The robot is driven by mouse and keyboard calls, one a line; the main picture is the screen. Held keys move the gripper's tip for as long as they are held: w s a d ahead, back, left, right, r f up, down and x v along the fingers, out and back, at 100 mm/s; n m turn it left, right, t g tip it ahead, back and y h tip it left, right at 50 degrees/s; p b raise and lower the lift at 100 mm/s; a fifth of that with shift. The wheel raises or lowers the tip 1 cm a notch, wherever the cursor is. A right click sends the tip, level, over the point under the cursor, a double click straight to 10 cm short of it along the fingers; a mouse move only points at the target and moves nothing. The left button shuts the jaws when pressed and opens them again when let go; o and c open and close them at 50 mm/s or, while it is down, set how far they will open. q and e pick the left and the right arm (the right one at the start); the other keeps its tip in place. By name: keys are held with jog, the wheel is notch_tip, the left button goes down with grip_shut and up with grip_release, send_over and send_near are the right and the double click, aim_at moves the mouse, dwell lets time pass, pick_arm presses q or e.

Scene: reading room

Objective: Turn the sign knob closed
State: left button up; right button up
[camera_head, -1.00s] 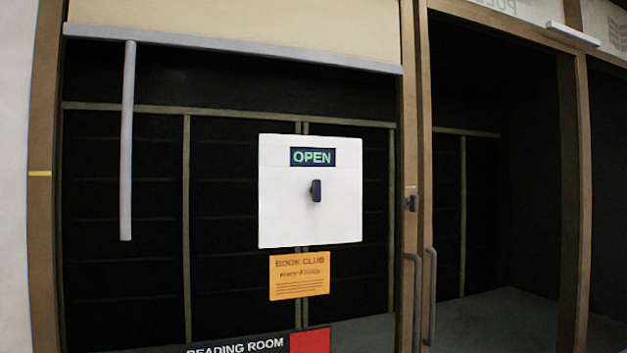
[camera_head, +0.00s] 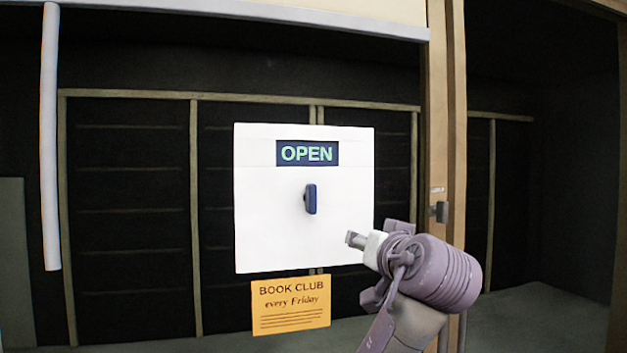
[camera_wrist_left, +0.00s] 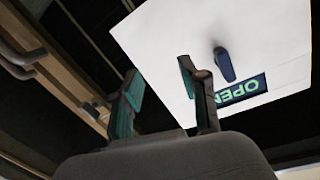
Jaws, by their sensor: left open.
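A white square sign panel (camera_head: 265,225) hangs in front of the dark glass, its small window (camera_head: 307,153) reading OPEN in green. Below that window is a dark blue knob (camera_head: 310,199), its bar upright. My left gripper (camera_head: 354,240) is in front of the panel's lower right edge, right of and below the knob, apart from it. In the left wrist view, my gripper (camera_wrist_left: 158,70) is open and empty. The panel (camera_wrist_left: 165,45), knob (camera_wrist_left: 224,64) and OPEN window (camera_wrist_left: 241,91) show there roughly upside down. My right gripper is not in view.
A yellow Book Club notice (camera_head: 291,305) is below the panel. A wooden door post (camera_head: 447,120) with a small latch (camera_head: 440,212) stands to the right. A grey vertical bar (camera_head: 50,140) hangs at left. The space left of the panel is clear.

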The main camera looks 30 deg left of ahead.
pick_arm(q)
jog(key=s+r+n+y, duration=0.1)
jog(key=s+r+n, duration=0.3)
jog(key=s+r, duration=0.5)
jog(key=p, duration=0.5)
send_near(314, 188)
jog(key=x, duration=0.4)
jog(key=shift+g+y, duration=0.3)
jog(key=p+x, duration=0.2)
jog(key=x, duration=0.3)
jog(key=shift+w+r, duration=0.1)
jog(key=shift+w+a, duration=0.3)
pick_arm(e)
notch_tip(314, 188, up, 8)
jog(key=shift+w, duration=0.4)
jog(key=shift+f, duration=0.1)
pick_arm(q)
grip_shut()
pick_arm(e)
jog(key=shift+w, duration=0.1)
